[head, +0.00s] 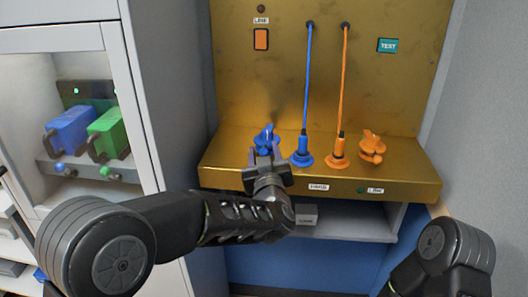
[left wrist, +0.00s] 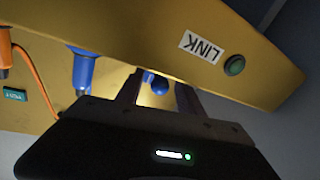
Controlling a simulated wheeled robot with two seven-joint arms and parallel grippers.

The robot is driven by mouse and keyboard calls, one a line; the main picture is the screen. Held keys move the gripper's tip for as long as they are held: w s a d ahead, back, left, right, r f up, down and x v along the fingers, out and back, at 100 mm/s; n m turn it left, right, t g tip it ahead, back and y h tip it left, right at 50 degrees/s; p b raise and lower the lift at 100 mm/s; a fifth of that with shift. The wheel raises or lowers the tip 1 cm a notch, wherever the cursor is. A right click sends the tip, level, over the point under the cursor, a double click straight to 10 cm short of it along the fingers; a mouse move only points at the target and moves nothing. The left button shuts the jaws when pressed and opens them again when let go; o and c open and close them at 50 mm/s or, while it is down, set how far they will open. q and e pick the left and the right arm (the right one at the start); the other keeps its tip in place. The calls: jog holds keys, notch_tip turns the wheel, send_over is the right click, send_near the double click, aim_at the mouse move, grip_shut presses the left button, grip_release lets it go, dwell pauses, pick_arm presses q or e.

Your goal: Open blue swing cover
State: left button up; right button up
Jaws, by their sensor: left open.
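The blue swing cover (head: 265,137) is on the left of the brass-coloured ledge in the head view. In the left wrist view a rounded blue part (left wrist: 154,84), apparently the cover's knob, shows between the fingers. My left gripper (head: 265,160) is right in front of the cover and hides its lower part. Its fingers (left wrist: 158,95) are open on either side of the blue part; I cannot tell whether they touch it. My right gripper is out of view; only part of my right arm shows at the lower right.
A blue plug with cable (head: 302,152) stands just right of the cover. An orange plug (head: 338,155) and an orange cover (head: 371,148) stand farther right. The ledge (head: 415,182) has labels and a green lamp (head: 360,190). A white cabinet (head: 125,120) is on the left.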

pick_arm(q)
jog(key=shift+c, duration=0.5)
grip_shut()
dwell(0.8)
